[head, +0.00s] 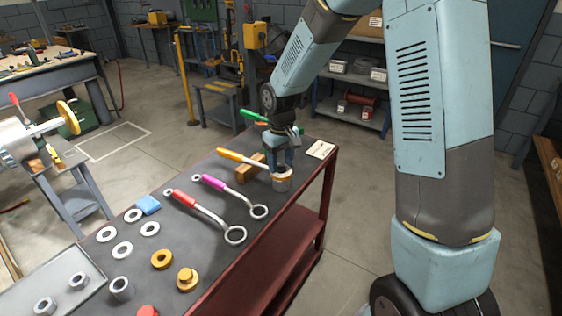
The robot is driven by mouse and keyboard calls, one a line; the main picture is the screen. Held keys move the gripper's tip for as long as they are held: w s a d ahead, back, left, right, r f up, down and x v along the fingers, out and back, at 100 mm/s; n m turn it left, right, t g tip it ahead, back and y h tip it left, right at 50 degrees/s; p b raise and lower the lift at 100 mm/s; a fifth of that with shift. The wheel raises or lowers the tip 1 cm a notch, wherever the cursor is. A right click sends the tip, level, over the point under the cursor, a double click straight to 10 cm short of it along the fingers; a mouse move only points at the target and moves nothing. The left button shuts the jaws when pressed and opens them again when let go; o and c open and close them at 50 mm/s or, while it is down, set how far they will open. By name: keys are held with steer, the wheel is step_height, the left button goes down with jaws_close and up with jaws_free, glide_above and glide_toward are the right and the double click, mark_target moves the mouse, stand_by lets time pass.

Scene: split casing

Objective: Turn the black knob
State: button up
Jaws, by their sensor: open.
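I cannot make out a black knob in the head view. My gripper (283,162) points down over the far right part of the dark bench top (205,242). It is open, with its fingertips just above or at a short grey metal cylinder (282,183) with a tan upper rim and a dark inside. I cannot tell whether the fingers touch it. A ring-ended tool with an orange handle (235,157) reaches to this cylinder from the left. A tan wooden block (251,168) lies beside it. A green handle (254,115) shows behind my gripper.
Ring-ended tools with a magenta handle (213,181) and a red handle (184,198) lie left of my gripper. A white card (320,149) lies at the right edge.

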mark_target(281, 164)
step_height(281, 164, up, 14)
steer(key=shift+f, duration=0.15)
stand_by(0.5)
steer(key=s+d+r+m+t, duration=0.3)
steer(key=s+d+r, duration=0.6)
steer(key=s+d, duration=0.15)
steer(key=s+d+r+m+t, duration=0.1)
steer(key=s+d, duration=0.2)
steer(key=s, duration=0.4)
steer(key=s+d+r+m+t, duration=0.1)
steer(key=s+d, duration=0.3)
steer(key=s, duration=0.4)
steer(key=shift+d+r+m+t, duration=0.2)
steer(key=shift+m+t, duration=0.1)
steer(key=shift+m, duration=0.3)
